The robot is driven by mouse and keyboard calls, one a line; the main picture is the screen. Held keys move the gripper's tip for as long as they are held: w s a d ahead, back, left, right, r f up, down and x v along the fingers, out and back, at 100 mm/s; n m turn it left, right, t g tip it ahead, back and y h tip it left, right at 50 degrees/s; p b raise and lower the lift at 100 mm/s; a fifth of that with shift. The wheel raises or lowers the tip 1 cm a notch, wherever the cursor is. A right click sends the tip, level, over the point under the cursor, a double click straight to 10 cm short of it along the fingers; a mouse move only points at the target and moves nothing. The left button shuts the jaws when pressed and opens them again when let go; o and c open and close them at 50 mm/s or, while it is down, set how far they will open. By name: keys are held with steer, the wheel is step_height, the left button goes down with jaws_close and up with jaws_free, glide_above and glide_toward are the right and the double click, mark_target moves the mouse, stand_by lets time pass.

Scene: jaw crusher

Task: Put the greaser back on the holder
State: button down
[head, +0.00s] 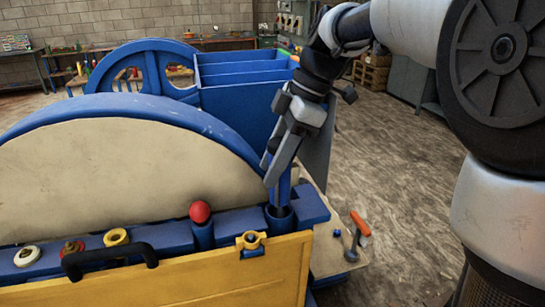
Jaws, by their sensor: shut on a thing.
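My gripper (272,170) points down at the right end of the blue machine and is shut on a slim blue upright piece, which I take to be the greaser (284,188). The fingers hide part of it. Its lower end meets the round dark-blue cup that looks like the holder (280,217). I cannot tell how deep it sits in the cup or whether it touches the bottom.
A red ball knob (200,211) stands left of the cup. A yellow panel (200,280) with a black handle (108,258) lies in front. Blue wheel covers rise behind.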

steer(key=shift+f+b, duration=0.95)
steer(key=shift+f, duration=0.3)
steer(key=c, duration=1.1)
jaws_free()
steer(key=shift+r, duration=0.1)
steer(key=s+p+v, duration=0.1)
steer(key=p+v, duration=0.2)
steer(key=v, duration=1.4)
steer(key=s+d+f+m+t+h+p, duration=0.1)
steer(key=s+d+f+m+t, duration=0.1)
steer(key=s+m, duration=0.3)
steer(key=s+d+f+m+t+h+p, duration=0.2)
steer(key=s+f+m, duration=0.3)
steer(key=m, duration=0.3)
steer(key=s+d+f+m+t+h+p, duration=0.1)
steer(key=s+d+f+m+t+p, duration=0.1)
steer(key=s+m, duration=0.4)
steer(key=shift+s+d+f+m+h, duration=0.15)
steer(key=shift+d+f, duration=0.2)
steer(key=shift+f, duration=0.2)
steer(key=shift+s+d+f+m+h, duration=0.15)
steer(key=shift+d+f, duration=0.2)
steer(key=shift+f, duration=0.2)
